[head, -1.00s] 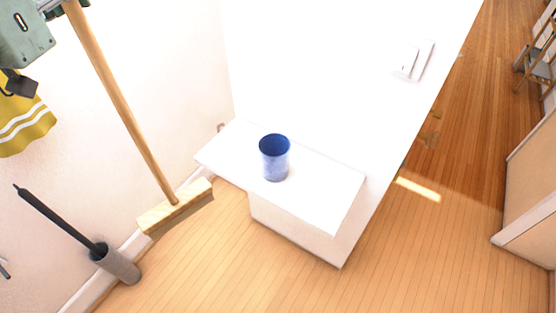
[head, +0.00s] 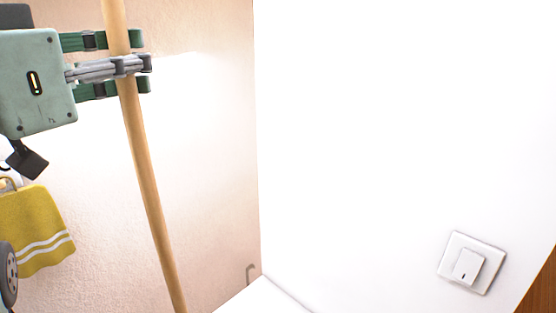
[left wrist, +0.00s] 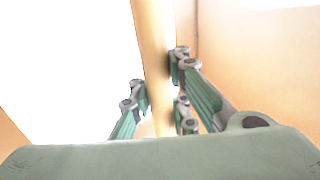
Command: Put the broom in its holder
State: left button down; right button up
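The broom's long wooden handle (head: 150,200) runs from the top edge to the bottom edge of the head view, slightly tilted. Its brush end is out of view. My left gripper (head: 126,66) is shut around the upper part of the handle, with its green and grey fingers on both sides. In the left wrist view the handle (left wrist: 154,45) passes between the fingers (left wrist: 160,95). My right gripper is not in view.
A yellow towel (head: 36,228) with white stripes hangs on the left wall. A white wall (head: 390,120) fills the right side, with a light switch (head: 471,263) on it. A white surface (head: 262,298) shows at the bottom.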

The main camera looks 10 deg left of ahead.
pick_arm(q)
jog(key=w+d+p, duration=0.6)
jog(key=w+d, duration=0.6)
jog(key=w, duration=0.4)
notch_tip(320, 180, down, 7)
jog(key=p, duration=0.2)
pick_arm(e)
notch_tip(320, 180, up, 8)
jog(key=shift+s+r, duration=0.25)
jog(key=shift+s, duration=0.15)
pick_arm(q)
jog(key=shift+d, duration=0.1)
jog(key=shift+w, duration=0.1)
jog(key=c, duration=1.7)
grip_release()
jog(key=shift+f, duration=0.15)
